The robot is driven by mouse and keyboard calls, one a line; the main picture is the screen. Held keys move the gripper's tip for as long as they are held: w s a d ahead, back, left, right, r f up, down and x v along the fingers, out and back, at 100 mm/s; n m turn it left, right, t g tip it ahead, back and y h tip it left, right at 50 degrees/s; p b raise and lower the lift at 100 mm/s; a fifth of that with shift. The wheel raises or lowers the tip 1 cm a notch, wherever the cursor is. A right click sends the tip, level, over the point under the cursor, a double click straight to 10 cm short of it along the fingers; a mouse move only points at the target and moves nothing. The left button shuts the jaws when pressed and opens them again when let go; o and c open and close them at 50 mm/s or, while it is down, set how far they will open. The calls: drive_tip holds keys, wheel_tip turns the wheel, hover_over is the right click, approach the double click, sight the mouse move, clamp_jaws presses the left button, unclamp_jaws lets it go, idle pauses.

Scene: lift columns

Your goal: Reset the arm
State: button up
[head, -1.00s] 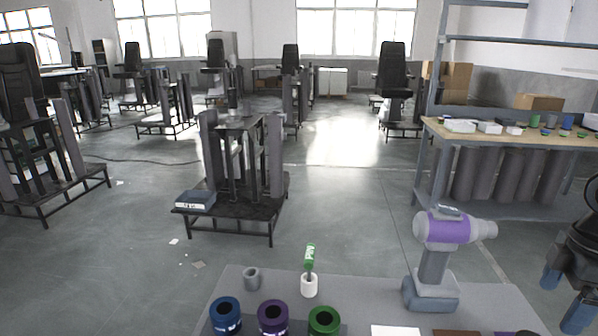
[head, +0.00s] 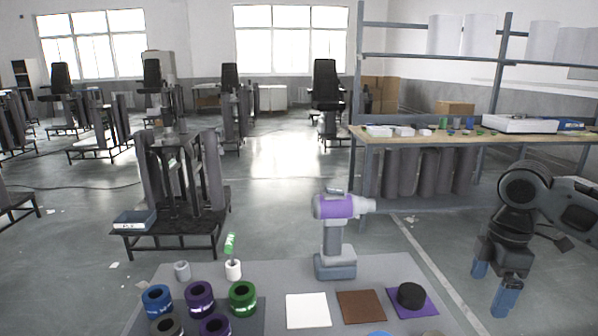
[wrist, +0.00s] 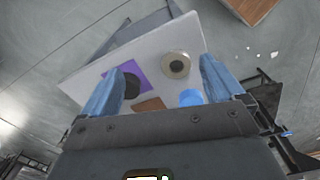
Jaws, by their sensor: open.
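My gripper (head: 493,287) is at the right in the head view, off the right side of the grey table (head: 262,270). Its two blue fingers point down and stand apart, with nothing between them. In the wrist view my gripper (wrist: 160,88) shows its blue fingers spread, with the tabletop (wrist: 150,60) seen beyond them and not touched. My arm is folded above the gripper at the right of the head view.
The table holds a purple drill (head: 336,235), several coloured rings (head: 200,298), a white square (head: 308,310), a brown square (head: 361,307) and a black disc (head: 411,295) on a purple square (head: 426,304). A workbench (head: 450,140) stands behind. Floor (head: 430,240) between is clear.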

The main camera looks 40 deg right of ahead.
drive_tip(key=w+a+r+t+y, duration=0.35)
drive_tip(key=w+a+t, duration=0.35)
drive_tip(key=w+a, duration=1.25)
drive_tip(key=w+a+r+m+t+y, duration=0.1)
drive_tip(key=w+a+r+m+t, duration=0.25)
drive_tip(key=a, duration=0.45)
drive_tip(key=w+a+r+m+t+y, duration=0.1)
drive_tip(key=w+a+r+m+t, duration=0.1)
drive_tip(key=a+t, duration=0.45)
drive_tip(key=s+a+f+m+h, duration=0.2)
drive_tip(key=s+f+m, duration=0.15)
drive_tip(key=s, duration=0.35)
drive_tip(key=s+a+f+m+g+h, duration=0.1)
drive_tip(key=s+a+f+m+h, duration=0.2)
drive_tip(key=s, duration=0.4)
drive_tip(key=s+a+f+m+h, duration=0.1)
drive_tip(key=s+a+f+m, duration=0.1)
drive_tip(key=s+f, duration=0.4)
drive_tip(key=s+d+r+n, duration=0.1)
drive_tip(key=s+d+n, duration=0.1)
drive_tip(key=s, duration=0.8)
drive_tip(key=s+d+r+n+g, duration=0.1)
drive_tip(key=s+d+n, duration=0.2)
drive_tip(key=s, duration=0.8)
drive_tip(key=shift+s+d, duration=0.25)
drive_tip(key=shift+d, duration=0.05)
